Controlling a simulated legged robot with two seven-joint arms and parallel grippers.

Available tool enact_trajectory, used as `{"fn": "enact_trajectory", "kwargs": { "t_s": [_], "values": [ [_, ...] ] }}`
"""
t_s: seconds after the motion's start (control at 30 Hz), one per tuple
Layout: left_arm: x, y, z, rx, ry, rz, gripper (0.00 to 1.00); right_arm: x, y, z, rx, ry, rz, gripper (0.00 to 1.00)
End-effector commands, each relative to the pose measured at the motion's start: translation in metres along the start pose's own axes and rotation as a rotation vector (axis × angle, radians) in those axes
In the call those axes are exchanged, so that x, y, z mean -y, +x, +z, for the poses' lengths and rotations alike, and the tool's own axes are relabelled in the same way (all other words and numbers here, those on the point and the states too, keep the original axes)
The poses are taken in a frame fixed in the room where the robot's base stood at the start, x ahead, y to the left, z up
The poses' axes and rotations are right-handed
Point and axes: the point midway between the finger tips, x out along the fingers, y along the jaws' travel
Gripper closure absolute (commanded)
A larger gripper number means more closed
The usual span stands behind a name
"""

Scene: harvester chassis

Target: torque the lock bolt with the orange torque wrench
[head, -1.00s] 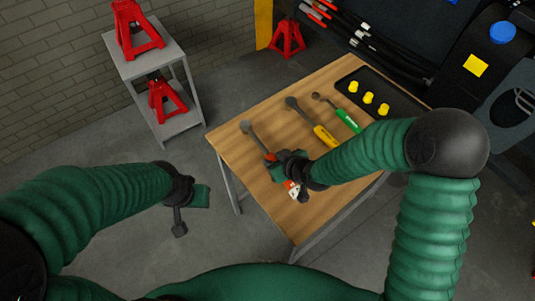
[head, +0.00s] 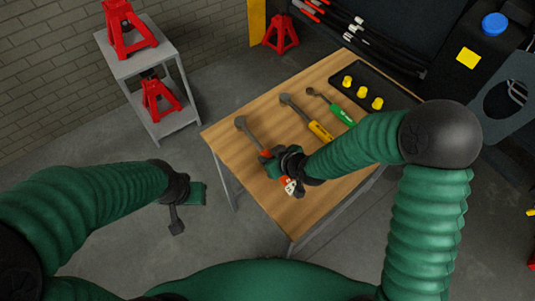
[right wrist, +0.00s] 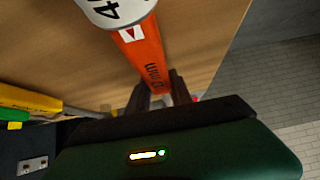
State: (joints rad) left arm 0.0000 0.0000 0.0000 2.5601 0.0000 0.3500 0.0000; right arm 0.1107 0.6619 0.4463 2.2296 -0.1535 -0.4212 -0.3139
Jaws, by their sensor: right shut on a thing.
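The orange torque wrench lies on the wooden table, its dark head (head: 241,123) toward the left edge. Its orange handle (right wrist: 147,52) and white end marked "4" (right wrist: 115,8) show in the right wrist view. My right gripper (head: 268,165) is shut on the orange handle at table level; the right wrist view shows its two fingers (right wrist: 158,93) on either side of the handle. My left gripper (head: 183,212) hangs over the floor left of the table, away from the wrench; its jaw opening is unclear. I cannot make out the lock bolt.
A yellow-handled wrench (head: 320,131) and a green-handled wrench (head: 343,115) lie beside it on the table (head: 310,215). A black tray (head: 395,100) holds yellow caps. A grey stand (head: 138,67) with red jacks is at left. Dark machinery (head: 440,60) stands behind.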

Motion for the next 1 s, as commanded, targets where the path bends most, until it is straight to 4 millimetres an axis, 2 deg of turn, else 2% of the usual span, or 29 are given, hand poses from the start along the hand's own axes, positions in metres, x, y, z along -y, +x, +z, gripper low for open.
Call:
{"fn": "enact_trajectory", "kwargs": {
  "t_s": [0.03,0.27,0.37,0.63,0.7,0.77,1.0],
  "values": [
    [0.000,-0.008,-0.002,0.000,0.000,0.000,0.65,0.000,-0.006,-0.008,-0.005,-0.001,0.002,1.00],
    [0.000,-0.035,-0.008,0.000,0.000,0.000,0.65,-0.001,-0.029,-0.031,-0.007,-0.002,0.003,1.00],
    [0.000,-0.029,-0.007,0.000,0.000,0.000,0.65,0.010,-0.036,-0.013,-0.003,-0.003,0.001,1.00],
    [0.000,-0.032,-0.007,0.000,0.000,0.000,0.65,0.040,-0.077,0.020,-0.003,-0.002,0.002,1.00],
    [0.000,-0.057,-0.013,0.001,0.000,0.000,0.65,0.044,-0.088,0.016,-0.001,0.004,-0.004,1.00],
    [0.000,-0.071,-0.017,0.000,0.000,0.000,0.65,0.047,-0.091,0.018,-0.002,0.007,-0.005,1.00],
    [0.000,-0.129,-0.030,0.000,0.000,0.000,0.65,0.062,-0.113,0.035,0.003,0.003,-0.003,1.00]
  ]
}}
